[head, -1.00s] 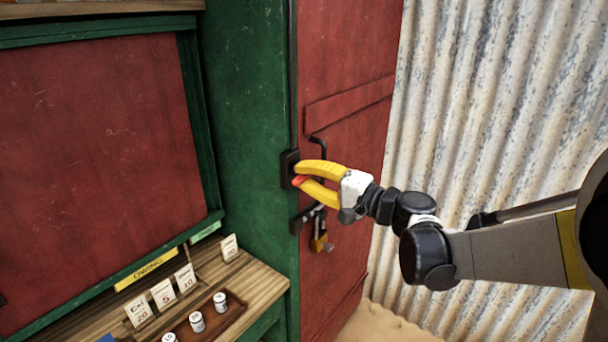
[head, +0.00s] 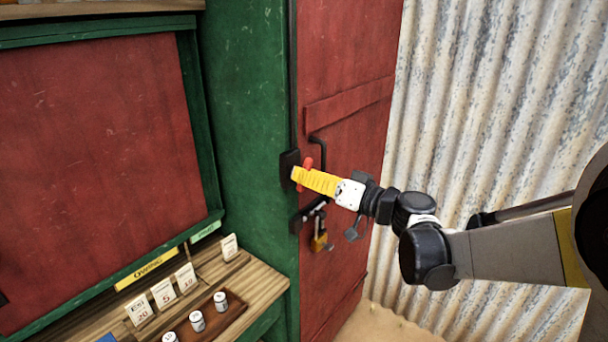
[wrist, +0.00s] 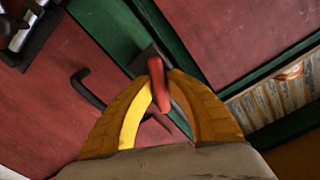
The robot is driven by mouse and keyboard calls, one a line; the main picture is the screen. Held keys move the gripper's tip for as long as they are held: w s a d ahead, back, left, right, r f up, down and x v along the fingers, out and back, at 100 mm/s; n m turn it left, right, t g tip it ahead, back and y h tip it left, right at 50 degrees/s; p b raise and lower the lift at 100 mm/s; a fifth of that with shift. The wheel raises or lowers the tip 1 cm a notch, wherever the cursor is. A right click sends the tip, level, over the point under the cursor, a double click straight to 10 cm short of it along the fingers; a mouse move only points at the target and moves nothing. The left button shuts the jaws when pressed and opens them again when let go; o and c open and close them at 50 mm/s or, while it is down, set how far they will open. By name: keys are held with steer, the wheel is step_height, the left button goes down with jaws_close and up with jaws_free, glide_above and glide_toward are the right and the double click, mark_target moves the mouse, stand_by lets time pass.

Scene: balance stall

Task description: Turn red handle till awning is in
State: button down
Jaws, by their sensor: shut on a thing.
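The red handle (head: 308,163) sits on a dark mount (head: 289,166) on the edge of the green post beside the red door. In the wrist view the red handle (wrist: 158,86) lies between the two yellow fingers. My gripper (head: 300,176) is shut on it, its fingers edge-on in the head view; it also shows in the wrist view (wrist: 161,88). The fingers partly cover the handle in the head view. The awning cannot be made out in either view.
A black door pull (head: 319,150) and a brass padlock (head: 319,242) on a latch are close to my gripper. A wooden counter (head: 262,284) with price cards and small white-topped weights stands at lower left. Corrugated metal (head: 470,130) stands to the right.

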steer(key=n, duration=0.5)
steer(key=shift+f+n, duration=0.1)
steer(key=shift+n, duration=0.2)
steer(key=n, duration=1)
steer(key=shift+n, duration=0.4)
steer(key=n, duration=0.5)
steer(key=shift+n, duration=0.3)
steer(key=c, duration=1.4)
jaws_free()
